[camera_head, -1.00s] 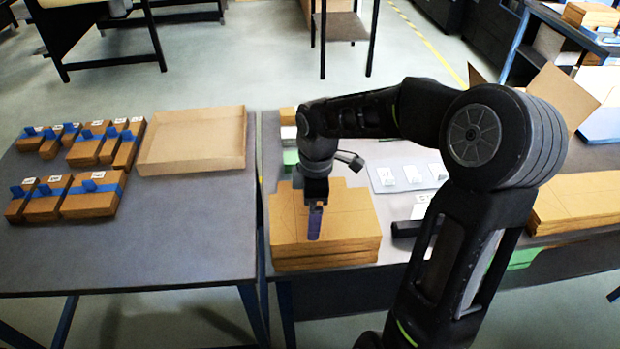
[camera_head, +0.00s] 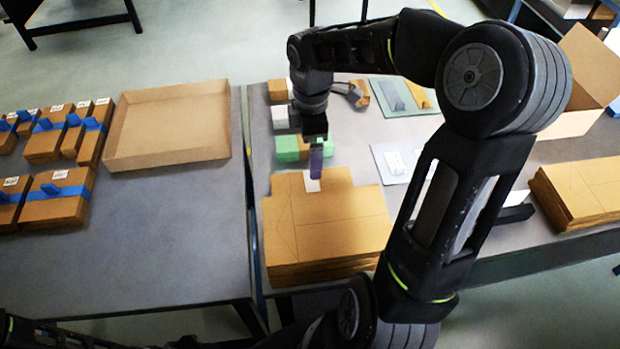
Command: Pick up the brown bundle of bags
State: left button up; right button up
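A small brown bundle (camera_head: 278,91) lies at the back left of the right table, behind a white bundle (camera_head: 284,117) and green bundles (camera_head: 289,148). My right gripper (camera_head: 316,163) points down between the green bundles and a stack of flat brown cardboard (camera_head: 325,225). It is in front of and to the right of the brown bundle, apart from it. Its fingers line up in this view, so their opening is hidden. I see nothing held. My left gripper is not in view; dark arm parts show along the bottom edge.
The left table holds an open cardboard tray (camera_head: 168,158) and several brown packs with blue bands (camera_head: 58,196). More flat cardboard (camera_head: 585,190) and an open box (camera_head: 570,95) are at the right. The left table's front is clear.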

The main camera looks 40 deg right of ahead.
aim_at(312, 182)
jog(key=f+b, duration=0.2)
jog(key=shift+s+a+f, duration=0.1)
jog(key=shift+s+f, duration=0.1)
jog(key=shift+f, duration=0.1)
jog(key=shift+f+b, duration=0.55)
jog(key=shift+b, duration=0.15)
jog(key=shift+f, duration=1.25)
jog(key=shift+f, duration=0.1)
notch_tip(312, 182, down, 5)
jog(key=shift+f, duration=0.1)
jog(key=shift+c, duration=0.3)
